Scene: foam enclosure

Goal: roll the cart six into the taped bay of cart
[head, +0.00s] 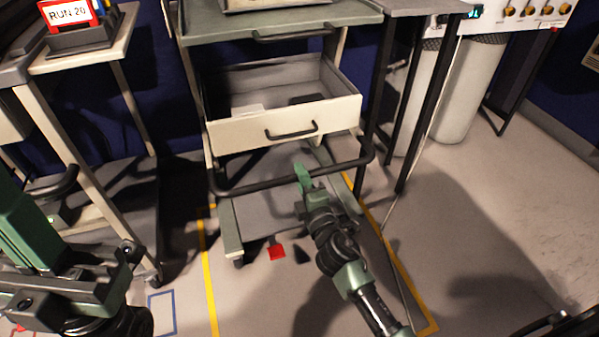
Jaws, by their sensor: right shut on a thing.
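The cart (228,222), with a grey-green top, an open cream drawer and a dark front push bar (245,187), stands upright between the yellow tape lines of the floor bay (208,270). Its number is not readable. The bay's far end is hidden under and behind the cart. My right gripper (304,178) is shut on the push bar, right of its middle. My left arm (35,235) is at the lower left, away from the cart; its jaws cannot be made out clearly.
Another cart (85,155) with a "RUN 20" sign (68,14) stands close on the left. A dark-legged table (420,110) stands close on the right, with pale cylinders (465,95) beyond it. A red pedal (277,251) shows low at the cart's front. Floor at right is open.

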